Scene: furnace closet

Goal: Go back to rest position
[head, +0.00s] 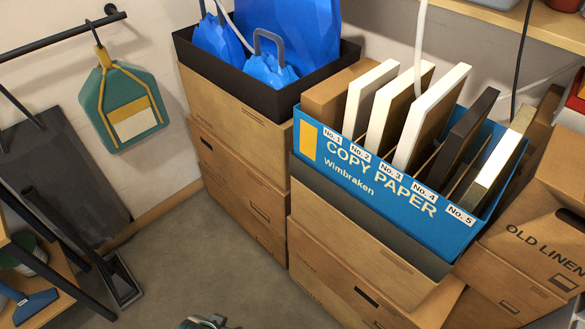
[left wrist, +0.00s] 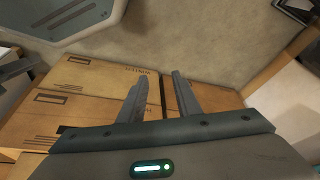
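My left gripper (left wrist: 157,82) shows in the left wrist view with its two fingers apart and nothing between them. Cardboard boxes (left wrist: 100,80) lie beyond its fingers. In the head view a small grey part of a gripper or arm (head: 203,322) shows at the bottom edge, over the floor. Most of it is cut off, and I cannot tell there which arm it belongs to. My right gripper is not clearly in view. The task names no object.
A blue "COPY PAPER" box (head: 385,195) holds several upright panels on stacked cardboard boxes (head: 350,255). A black tray (head: 240,85) with blue items stands behind left. An "OLD LINEN" box (head: 540,240) is at right. A green bag (head: 120,105) hangs at left. Floor (head: 210,270) is clear mid-left.

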